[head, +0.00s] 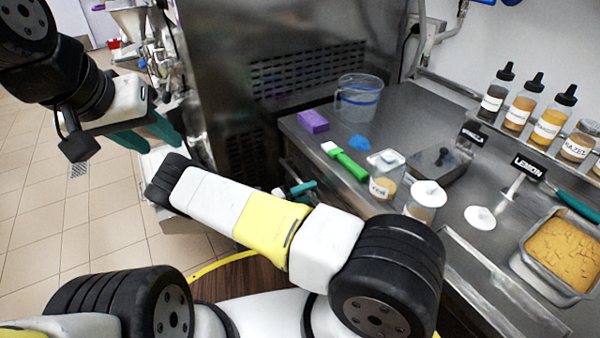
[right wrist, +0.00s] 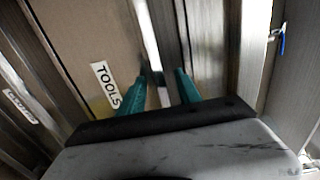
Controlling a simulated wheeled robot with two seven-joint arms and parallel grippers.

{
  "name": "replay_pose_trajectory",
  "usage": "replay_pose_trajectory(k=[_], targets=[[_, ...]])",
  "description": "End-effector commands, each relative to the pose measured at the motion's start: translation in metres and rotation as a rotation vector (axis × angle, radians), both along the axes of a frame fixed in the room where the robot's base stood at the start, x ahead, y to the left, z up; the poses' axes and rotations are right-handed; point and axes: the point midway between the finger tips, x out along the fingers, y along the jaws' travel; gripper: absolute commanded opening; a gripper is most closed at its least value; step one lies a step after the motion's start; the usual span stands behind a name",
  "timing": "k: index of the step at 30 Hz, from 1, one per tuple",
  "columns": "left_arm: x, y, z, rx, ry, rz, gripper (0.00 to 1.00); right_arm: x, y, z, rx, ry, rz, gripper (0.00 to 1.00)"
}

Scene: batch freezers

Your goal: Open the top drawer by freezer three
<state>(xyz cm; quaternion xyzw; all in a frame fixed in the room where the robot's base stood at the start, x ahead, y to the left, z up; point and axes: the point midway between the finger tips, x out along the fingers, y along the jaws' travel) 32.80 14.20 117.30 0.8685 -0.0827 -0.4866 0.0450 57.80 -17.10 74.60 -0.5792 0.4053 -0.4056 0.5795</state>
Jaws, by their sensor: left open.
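My left gripper (head: 160,132) is open and empty, in the air at the upper left of the head view. My right gripper shows in the right wrist view (right wrist: 160,78), its teal fingers apart on either side of a narrow metal bar (right wrist: 150,45), which looks like a drawer handle. I cannot tell whether the fingers touch the bar. Beside it is a drawer front (right wrist: 85,35) with a "TOOLS" label (right wrist: 105,84). In the head view, my right forearm mostly hides the drawers; a teal fingertip shows beside the counter's front. Whether the drawer is open cannot be told.
The steel counter (head: 405,105) holds a clear jug (head: 359,97), purple block (head: 313,121), green-handled brush (head: 345,160), jars, several bottles and a tan-filled tray (head: 565,253). A large steel machine (head: 225,60) stands behind. Tiled floor (head: 95,215) is clear at left.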

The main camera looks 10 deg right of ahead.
Motion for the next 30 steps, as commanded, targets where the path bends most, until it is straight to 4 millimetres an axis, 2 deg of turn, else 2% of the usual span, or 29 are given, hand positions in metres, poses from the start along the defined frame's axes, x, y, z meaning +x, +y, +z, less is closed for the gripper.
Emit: replay_pose_trajectory(k=[6, 12, 30], targets=[[0.0000, 0.0000, 0.0000, 0.000, 0.000, 0.000, 0.41, 0.0001, -0.0005, -0.0001, 0.000, 0.000, 0.000, 0.40], [0.0000, 0.0000, 0.0000, 0.000, 0.000, 0.000, 0.41, 0.0000, -0.0004, -0.0001, 0.000, 0.000, 0.000, 0.01], [0.0000, 0.0000, 0.0000, 0.000, 0.000, 0.000, 0.41, 0.0001, -0.0001, -0.0002, 0.001, -0.001, 0.000, 0.00]])
